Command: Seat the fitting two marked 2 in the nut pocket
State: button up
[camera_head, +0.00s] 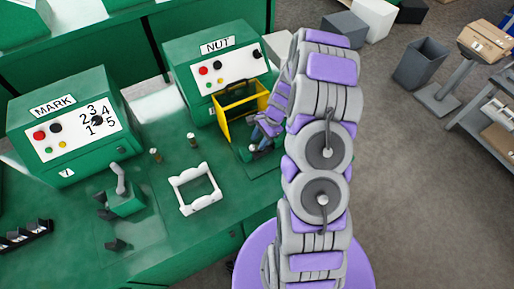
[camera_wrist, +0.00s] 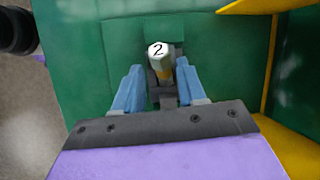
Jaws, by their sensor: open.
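The fitting marked 2 (camera_wrist: 158,50) has a white top with a black 2 and a tan body below. In the wrist view it stands about upright at a dark grey holder on the green NUT machine (camera_head: 208,62). The holder partly hides its lower end, so I cannot tell how deep it sits. My gripper (camera_wrist: 160,72) is open, with one blue finger on each side of the fitting and gaps showing. In the head view my gripper (camera_head: 266,130) is low beside the yellow guard, and the fitting cannot be made out there.
A yellow guard frame (camera_head: 224,128) stands close to my gripper. Two small fittings (camera_head: 155,155) (camera_head: 192,140) stand on the green bench near a white frame (camera_head: 185,207). The MARK machine (camera_head: 60,112) is at left, with a grey lever fixture (camera_head: 124,203) in front.

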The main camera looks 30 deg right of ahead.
aim_at(256, 147)
jog(key=shift+d+b+x, duration=0.2)
jog(key=shift+b+x, duration=0.1)
jog(key=shift+x, duration=1.05)
jog(key=shift+d+b+x, duration=0.25)
jog(key=shift+x, duration=1.1)
jog(key=shift+w+f, duration=0.1)
jog(key=shift+w, duration=0.05)
jog(key=shift+c, duration=0.3)
grip_shut()
